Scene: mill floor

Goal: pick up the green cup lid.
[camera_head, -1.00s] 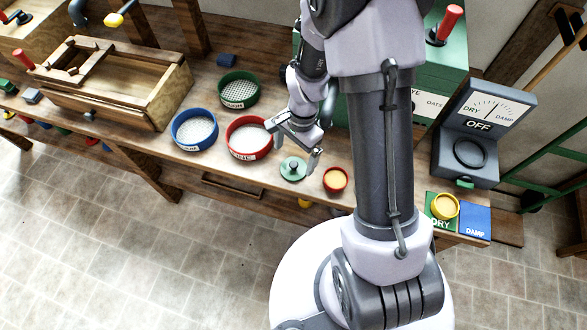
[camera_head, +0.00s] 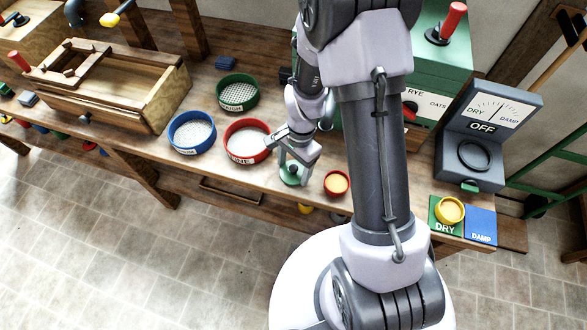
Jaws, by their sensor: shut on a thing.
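The green cup lid (camera_head: 290,174) is a small round disc at the front edge of the bench, partly covered by my gripper. My gripper (camera_head: 293,178) is right over it, with its fingers shut on the lid. Part of the lid and its knob are hidden behind the fingers. I cannot tell whether the lid is clear of the bench top.
Sieves in red (camera_head: 247,141), blue (camera_head: 192,132) and green (camera_head: 237,92) stand left of my gripper. A yellow cup (camera_head: 450,210) sits on the green DRY pad (camera_head: 443,227), beside the blue DAMP pad (camera_head: 481,226). A grey meter (camera_head: 470,158) reads OFF. A wooden box (camera_head: 110,88) is at left.

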